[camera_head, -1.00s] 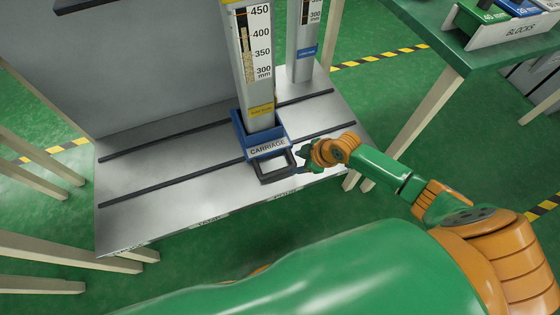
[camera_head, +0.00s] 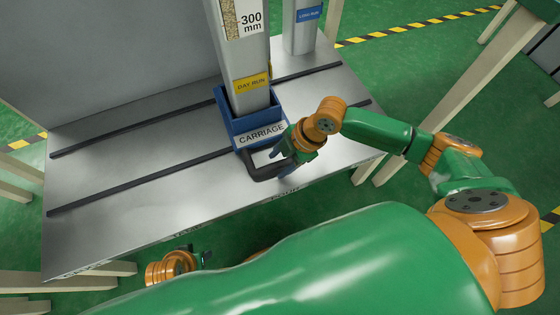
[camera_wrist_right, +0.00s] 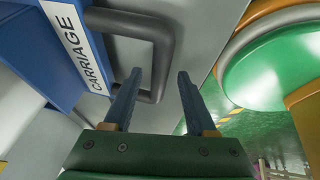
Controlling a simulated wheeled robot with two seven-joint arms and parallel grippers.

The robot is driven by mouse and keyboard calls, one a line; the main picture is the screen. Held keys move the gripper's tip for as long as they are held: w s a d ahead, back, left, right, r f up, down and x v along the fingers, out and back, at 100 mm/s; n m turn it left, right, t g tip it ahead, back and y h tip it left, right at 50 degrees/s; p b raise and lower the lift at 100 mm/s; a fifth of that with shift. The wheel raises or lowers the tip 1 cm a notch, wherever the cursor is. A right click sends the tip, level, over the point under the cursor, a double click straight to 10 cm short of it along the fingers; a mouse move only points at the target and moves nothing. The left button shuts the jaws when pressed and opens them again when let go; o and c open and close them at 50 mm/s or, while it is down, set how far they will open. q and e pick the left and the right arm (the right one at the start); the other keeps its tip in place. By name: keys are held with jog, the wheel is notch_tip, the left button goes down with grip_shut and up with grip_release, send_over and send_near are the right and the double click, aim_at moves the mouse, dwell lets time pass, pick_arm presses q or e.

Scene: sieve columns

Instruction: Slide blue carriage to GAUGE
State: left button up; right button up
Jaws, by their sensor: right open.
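The blue carriage (camera_head: 228,110), labelled CARRIAGE, sits on the metal bench (camera_head: 120,165) and holds a grey column (camera_head: 240,62) with a yellow DAY RUN label. Its dark handle (camera_head: 262,172) sticks out toward the front; it also shows in the right wrist view (camera_wrist_right: 140,24). My right gripper (camera_head: 282,160) is open at the handle's right side. In the right wrist view, the handle's end bar appears between the two fingers (camera_wrist_right: 159,76); contact is unclear. My left gripper (camera_head: 206,258) shows partly below the bench's front edge.
Two dark rails (camera_head: 135,183) run along the bench. A second column (camera_head: 300,30) with a blue label stands behind, to the right. The bench left of the carriage is clear.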

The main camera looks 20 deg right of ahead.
grip_shut()
dwell(1.4)
